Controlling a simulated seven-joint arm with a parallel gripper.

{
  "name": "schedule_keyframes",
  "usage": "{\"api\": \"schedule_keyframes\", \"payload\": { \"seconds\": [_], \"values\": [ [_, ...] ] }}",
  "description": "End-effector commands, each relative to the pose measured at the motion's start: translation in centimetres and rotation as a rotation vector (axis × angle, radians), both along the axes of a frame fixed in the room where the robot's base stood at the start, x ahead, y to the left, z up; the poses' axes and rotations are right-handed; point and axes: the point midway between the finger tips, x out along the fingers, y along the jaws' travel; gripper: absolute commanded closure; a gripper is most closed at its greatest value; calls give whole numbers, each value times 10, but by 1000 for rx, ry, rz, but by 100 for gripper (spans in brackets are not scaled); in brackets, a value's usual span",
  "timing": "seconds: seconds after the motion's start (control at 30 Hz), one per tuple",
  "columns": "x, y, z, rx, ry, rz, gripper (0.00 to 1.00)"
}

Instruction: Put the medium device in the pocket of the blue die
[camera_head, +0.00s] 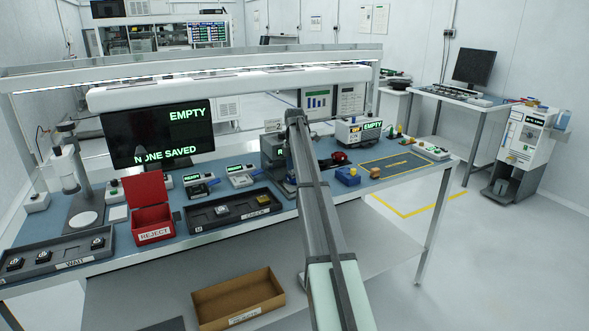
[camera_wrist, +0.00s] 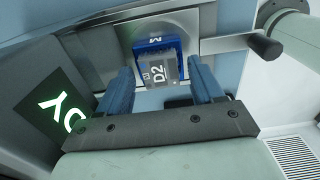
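In the wrist view, the blue die (camera_wrist: 154,45), marked M, sits in a metal plate. A grey device (camera_wrist: 158,73) labelled D2 lies at the die's lower part between my fingers; I cannot tell whether it is fully seated in the pocket. My gripper (camera_wrist: 160,68) has its two blue fingers on either side of the die, with visible gaps to the device, so it is open. In the head view, my arm reaches to the dark handler (camera_head: 273,155) at mid-bench and hides much of it; the die, device and fingers are not clear there.
A metal lever with a black knob (camera_wrist: 265,46) stands right of the die, and a lit screen (camera_wrist: 65,108) is at left. A red reject bin (camera_head: 151,221), a wait tray (camera_head: 62,268) and a check tray (camera_head: 232,222) stand left on the bench (camera_head: 330,184).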

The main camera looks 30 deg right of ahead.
Motion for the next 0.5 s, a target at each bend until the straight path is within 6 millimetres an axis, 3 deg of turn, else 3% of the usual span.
{"api": "schedule_keyframes", "payload": {
  "seconds": [0.3,0.5],
  "values": [
    [0,0,2,0,0,0,31],
    [1,0,23,0,-1,0,31]
  ]
}}
